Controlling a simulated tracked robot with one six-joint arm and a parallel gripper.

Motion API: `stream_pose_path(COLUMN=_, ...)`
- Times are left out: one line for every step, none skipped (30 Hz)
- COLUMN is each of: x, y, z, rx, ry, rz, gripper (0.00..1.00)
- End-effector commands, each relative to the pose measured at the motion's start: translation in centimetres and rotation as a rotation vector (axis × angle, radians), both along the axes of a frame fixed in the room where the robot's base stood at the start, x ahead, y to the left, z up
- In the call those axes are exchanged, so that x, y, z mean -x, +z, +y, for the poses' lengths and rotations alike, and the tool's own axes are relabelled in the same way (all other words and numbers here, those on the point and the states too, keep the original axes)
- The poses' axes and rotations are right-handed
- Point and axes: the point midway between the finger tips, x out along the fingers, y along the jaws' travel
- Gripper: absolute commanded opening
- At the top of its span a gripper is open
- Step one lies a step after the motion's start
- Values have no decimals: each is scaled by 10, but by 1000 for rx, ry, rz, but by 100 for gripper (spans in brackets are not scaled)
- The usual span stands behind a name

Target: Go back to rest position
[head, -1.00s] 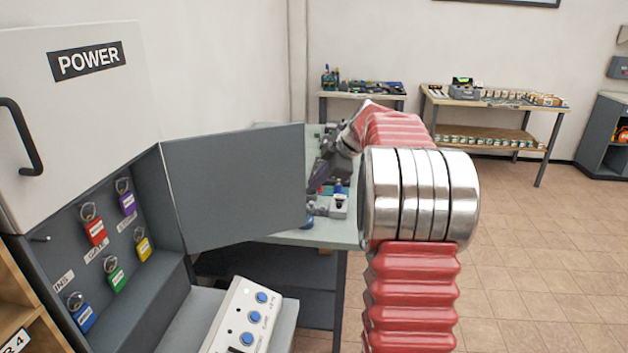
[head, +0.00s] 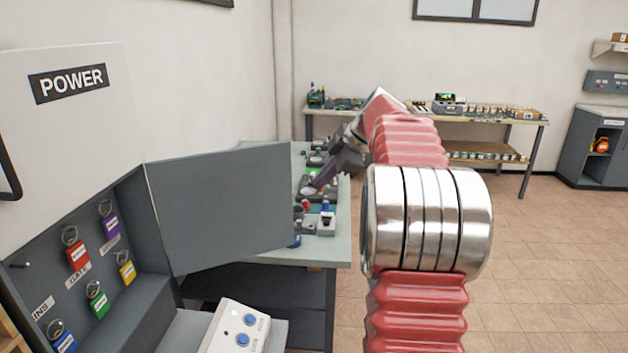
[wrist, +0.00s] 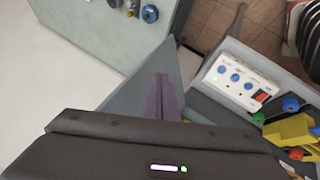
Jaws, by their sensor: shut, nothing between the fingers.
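My gripper (head: 322,178) is at the end of my red, ribbed arm in the head view. It hangs in the air in front of the work table, just right of the open grey cabinet door (head: 225,205). Its purple fingers also show in the wrist view (wrist: 163,98), together and with nothing between them. In the wrist view a grey panel lies behind the fingertips. Whether they touch it I cannot tell.
The POWER cabinet at left holds several coloured key tags, such as a red one (head: 78,255). A white button box (head: 238,326) sits low in front; it also shows in the wrist view (wrist: 237,82). The work table (head: 325,245) carries small parts. Open floor (head: 540,270) lies at right.

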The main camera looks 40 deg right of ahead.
Motion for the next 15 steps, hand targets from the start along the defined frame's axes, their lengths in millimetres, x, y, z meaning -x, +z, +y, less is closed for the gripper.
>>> stream_pose_path(x=0, y=0, z=0, rx=0, ry=0, rz=0, gripper=0)
stream_pose_path(x=0, y=0, z=0, rx=0, ry=0, rz=0, gripper=0)
stream_pose_path(x=0, y=0, z=0, rx=0, ry=0, rz=0, gripper=0)
stream_pose_path(x=0, y=0, z=0, rx=0, ry=0, rz=0, gripper=0)
stream_pose_path(x=0, y=0, z=0, rx=0, ry=0, rz=0, gripper=0)
stream_pose_path(x=0, y=0, z=0, rx=0, ry=0, rz=0, gripper=0)
stream_pose_path(x=0, y=0, z=0, rx=0, ry=0, rz=0, gripper=0)
stream_pose_path(x=0, y=0, z=0, rx=-1, ry=-2, rz=0, gripper=0)
stream_pose_path(x=0, y=0, z=0, rx=-3, ry=-5, rz=1, gripper=0)
stream_pose_path(x=0, y=0, z=0, rx=-6, ry=-9, rz=2, gripper=0)
stream_pose_path(x=0, y=0, z=0, rx=-11, ry=-15, rz=3, gripper=0)
stream_pose_path(x=0, y=0, z=0, rx=-19, ry=-26, rz=5, gripper=0)
stream_pose_path(x=-1, y=0, z=0, rx=-27, ry=-38, rz=6, gripper=0)
stream_pose_path(x=-1, y=0, z=0, rx=-36, ry=-52, rz=8, gripper=0)
stream_pose_path(x=-1, y=0, z=-1, rx=-51, ry=-76, rz=11, gripper=0)
